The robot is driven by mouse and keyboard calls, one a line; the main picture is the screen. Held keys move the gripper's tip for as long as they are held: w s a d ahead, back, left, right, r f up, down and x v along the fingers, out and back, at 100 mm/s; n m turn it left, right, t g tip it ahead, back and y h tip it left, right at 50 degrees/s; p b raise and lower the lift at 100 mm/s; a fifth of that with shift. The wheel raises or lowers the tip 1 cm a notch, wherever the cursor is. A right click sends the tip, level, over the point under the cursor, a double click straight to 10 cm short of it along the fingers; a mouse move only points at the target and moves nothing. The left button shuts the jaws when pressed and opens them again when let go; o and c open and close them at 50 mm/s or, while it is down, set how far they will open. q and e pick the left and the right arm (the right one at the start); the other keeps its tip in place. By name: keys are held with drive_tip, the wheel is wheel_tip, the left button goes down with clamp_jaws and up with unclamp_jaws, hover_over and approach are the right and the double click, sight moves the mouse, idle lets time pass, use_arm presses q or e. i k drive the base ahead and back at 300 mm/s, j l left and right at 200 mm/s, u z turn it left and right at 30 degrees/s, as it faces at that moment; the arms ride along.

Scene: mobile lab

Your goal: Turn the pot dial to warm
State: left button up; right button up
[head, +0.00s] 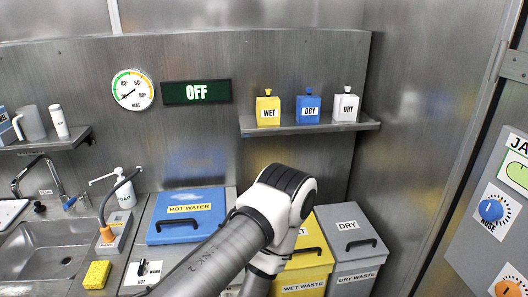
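No dial in view has a readable "pot" label. On the grey panel at the right edge, a blue dial (491,210) is labelled HOSE. Below it an orange dial (507,289) is cut off by the picture's bottom edge, and its label does not show. A round heat gauge (133,89) hangs on the back wall, beside a dark display (196,92) reading OFF. One of my arms crosses the lower middle and bends down in front of the bins. Neither of my grippers shows.
A blue HOT WATER lid (185,215) is left of my arm. A yellow wet waste bin (308,262) and grey dry waste bin (352,245) stand behind and right of it. The sink (45,250) is left. A shelf (310,126) holds three containers.

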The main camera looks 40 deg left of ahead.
sight(142, 272)
drive_tip(key=u, duration=0.4)
drive_tip(key=k+u, duration=0.1)
drive_tip(key=u, duration=0.75)
drive_tip(key=k+u, duration=0.1)
drive_tip(key=u, duration=0.3)
drive_tip(key=j+u, duration=0.1)
drive_tip(key=u, duration=0.3)
